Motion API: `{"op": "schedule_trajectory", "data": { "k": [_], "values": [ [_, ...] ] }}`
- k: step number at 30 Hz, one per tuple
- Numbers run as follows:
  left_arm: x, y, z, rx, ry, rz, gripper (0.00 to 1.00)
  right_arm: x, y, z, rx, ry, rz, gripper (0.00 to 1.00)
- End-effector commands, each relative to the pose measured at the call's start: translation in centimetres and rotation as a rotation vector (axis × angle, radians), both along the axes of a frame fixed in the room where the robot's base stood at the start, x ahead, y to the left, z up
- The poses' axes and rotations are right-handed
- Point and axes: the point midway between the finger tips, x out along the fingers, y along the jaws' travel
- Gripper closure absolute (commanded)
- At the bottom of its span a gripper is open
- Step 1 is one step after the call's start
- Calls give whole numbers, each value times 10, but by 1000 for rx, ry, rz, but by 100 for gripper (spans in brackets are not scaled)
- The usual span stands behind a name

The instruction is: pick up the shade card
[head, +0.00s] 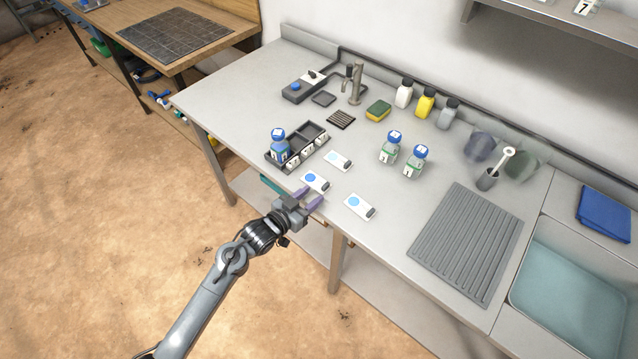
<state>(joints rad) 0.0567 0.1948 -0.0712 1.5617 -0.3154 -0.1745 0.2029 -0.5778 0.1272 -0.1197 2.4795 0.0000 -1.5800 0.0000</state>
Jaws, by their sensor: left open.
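Three small white cards with blue dots and dark end pieces lie on the grey counter; I cannot tell which is the shade card. One card (316,182) lies just beyond my left gripper's fingertips, a second card (338,161) lies further back, and a third card (361,207) lies to the right. My left gripper (308,198) is open at the counter's front edge, its purple fingers pointing toward the nearest card. I see nothing between the fingers. My right gripper is out of view.
A dark compartment tray (312,132) holds a blue-capped bottle (279,146) behind the cards. Two more blue-capped bottles (391,147) (415,161) stand to the right. A ribbed grey mat (467,243) lies further right. The counter around the third card is clear.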

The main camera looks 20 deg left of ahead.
Motion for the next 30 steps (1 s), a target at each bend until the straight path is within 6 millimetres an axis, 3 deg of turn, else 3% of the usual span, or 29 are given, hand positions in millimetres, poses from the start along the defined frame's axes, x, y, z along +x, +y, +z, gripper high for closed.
{"op": "schedule_trajectory", "data": {
  "k": [12, 22, 23, 30],
  "values": [
    [42, -15, -10, -1, 0, 1, 56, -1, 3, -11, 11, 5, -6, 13],
    [47, -17, -10, 0, 0, 0, 56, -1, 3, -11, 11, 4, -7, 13],
    [47, -17, -10, 0, 0, 0, 58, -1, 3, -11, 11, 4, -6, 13],
    [47, -17, -10, 0, 0, 0, 95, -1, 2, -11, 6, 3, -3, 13]
  ]
}}
